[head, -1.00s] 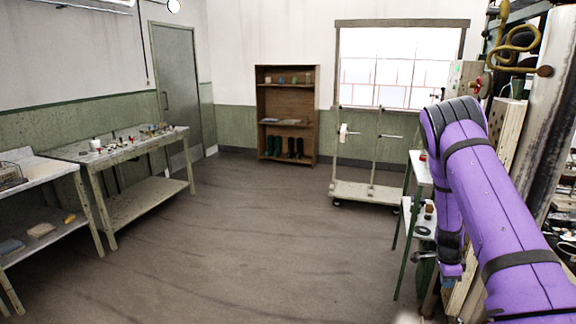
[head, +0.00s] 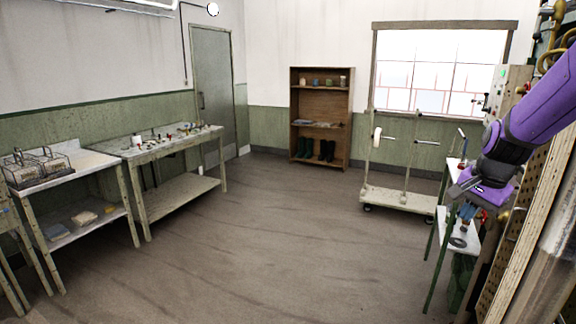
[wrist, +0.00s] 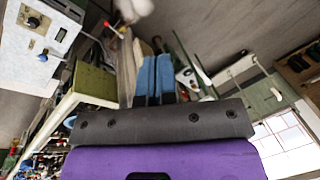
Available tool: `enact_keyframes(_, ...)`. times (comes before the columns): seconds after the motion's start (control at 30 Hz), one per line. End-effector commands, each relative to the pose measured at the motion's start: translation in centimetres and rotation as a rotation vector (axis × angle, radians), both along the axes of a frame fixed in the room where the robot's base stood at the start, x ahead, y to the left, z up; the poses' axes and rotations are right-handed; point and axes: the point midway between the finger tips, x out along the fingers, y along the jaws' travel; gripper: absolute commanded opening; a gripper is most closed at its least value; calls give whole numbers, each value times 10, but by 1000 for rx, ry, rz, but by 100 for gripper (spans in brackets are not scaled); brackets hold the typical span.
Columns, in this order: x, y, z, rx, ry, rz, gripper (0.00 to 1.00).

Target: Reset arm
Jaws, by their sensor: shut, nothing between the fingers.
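My purple arm reaches in from the right edge of the head view. My gripper (head: 465,215) hangs at its end, at the right side, in front of a narrow table (head: 458,238) with small items on it. In the wrist view the blue fingers of my gripper (wrist: 154,80) stand close together and hold nothing. The far part of that table behind the fingers is partly hidden.
A wheeled cart (head: 395,201) and a brown shelf (head: 320,160) with boots stand at the back. Worktables (head: 150,150) line the left wall. A tall perforated panel (head: 515,245) stands close to my arm at right. The middle floor (head: 270,240) is clear.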

Motion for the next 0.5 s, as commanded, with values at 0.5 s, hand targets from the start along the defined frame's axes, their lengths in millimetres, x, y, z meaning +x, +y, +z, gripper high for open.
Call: enact_keyframes(0.5, -128, 72, 99, -144, -146, 510, 0)
